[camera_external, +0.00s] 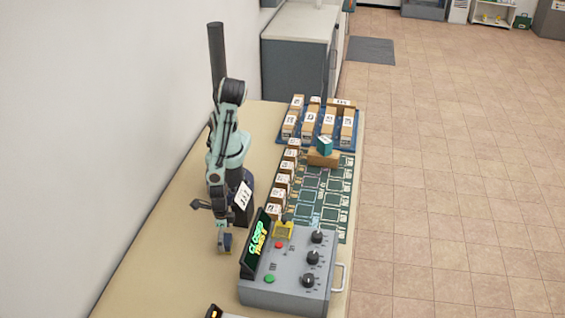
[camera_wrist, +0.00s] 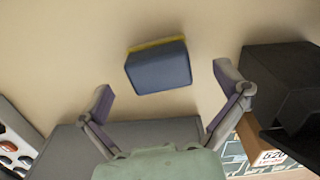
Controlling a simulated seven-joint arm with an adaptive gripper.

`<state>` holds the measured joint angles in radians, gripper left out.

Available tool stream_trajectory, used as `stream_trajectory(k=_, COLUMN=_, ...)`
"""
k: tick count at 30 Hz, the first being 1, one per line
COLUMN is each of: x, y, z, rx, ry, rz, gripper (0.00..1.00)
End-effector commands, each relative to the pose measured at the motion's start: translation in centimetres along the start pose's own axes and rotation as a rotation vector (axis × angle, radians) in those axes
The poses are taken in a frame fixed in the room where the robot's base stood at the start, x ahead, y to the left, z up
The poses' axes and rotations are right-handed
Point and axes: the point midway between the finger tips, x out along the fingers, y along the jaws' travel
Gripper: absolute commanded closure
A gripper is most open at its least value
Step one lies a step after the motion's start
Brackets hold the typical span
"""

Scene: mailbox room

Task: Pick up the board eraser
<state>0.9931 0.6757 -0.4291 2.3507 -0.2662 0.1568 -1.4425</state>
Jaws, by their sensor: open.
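The board eraser (camera_wrist: 158,70) is a dark blue block with a yellow edge. It lies on the beige table, in the upper middle of the wrist view. My gripper (camera_wrist: 164,82) is open, its two fingers spread wide to the left and right of the eraser in the picture. The fingers do not touch it, and nothing is between them in grip. In the external view the eraser (camera_external: 226,243) is a small dark block left of the control box, with my gripper (camera_external: 222,226) just above it. The exact height gap is hard to tell.
A grey control box (camera_external: 290,280) with knobs and a lit display (camera_external: 256,243) stands to the right. A black stand (camera_wrist: 280,85) is close on the right in the wrist view. Boxes (camera_external: 283,181) line a green mat beyond. The table left of the eraser is clear.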

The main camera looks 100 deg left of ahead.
Motion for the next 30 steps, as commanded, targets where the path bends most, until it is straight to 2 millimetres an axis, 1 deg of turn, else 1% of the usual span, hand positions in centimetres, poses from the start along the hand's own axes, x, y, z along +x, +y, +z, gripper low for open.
stream_trajectory(k=1, x=0.7, y=0.0, z=0.0, rx=0.0, ry=-0.001, rz=-0.003, gripper=0.02)
stream_trajectory(k=5, x=1.7, y=0.0, z=0.0, rx=0.0, ry=0.0, rz=0.0, gripper=0.02)
stream_trajectory(k=13, x=1.9, y=0.1, z=0.0, rx=-0.001, ry=0.001, rz=0.002, gripper=0.02)
stream_trajectory(k=14, x=1.9, y=0.1, z=0.0, rx=-0.001, ry=0.001, rz=0.002, gripper=0.05)
stream_trajectory(k=15, x=1.9, y=0.1, z=0.0, rx=-0.001, ry=0.001, rz=0.002, gripper=0.18)
stream_trajectory(k=17, x=1.9, y=0.1, z=0.0, rx=-0.001, ry=0.001, rz=0.002, gripper=0.37)
stream_trajectory(k=18, x=1.9, y=0.1, z=0.0, rx=-0.001, ry=0.001, rz=0.002, gripper=0.49)
stream_trajectory(k=20, x=1.9, y=0.1, z=0.0, rx=-0.001, ry=0.001, rz=0.002, gripper=0.68)
stream_trajectory(k=21, x=1.9, y=0.1, z=0.0, rx=-0.001, ry=0.001, rz=0.002, gripper=0.74)
stream_trajectory(k=30, x=1.8, y=0.1, z=0.0, rx=-0.001, ry=0.0, rz=0.002, gripper=0.74)
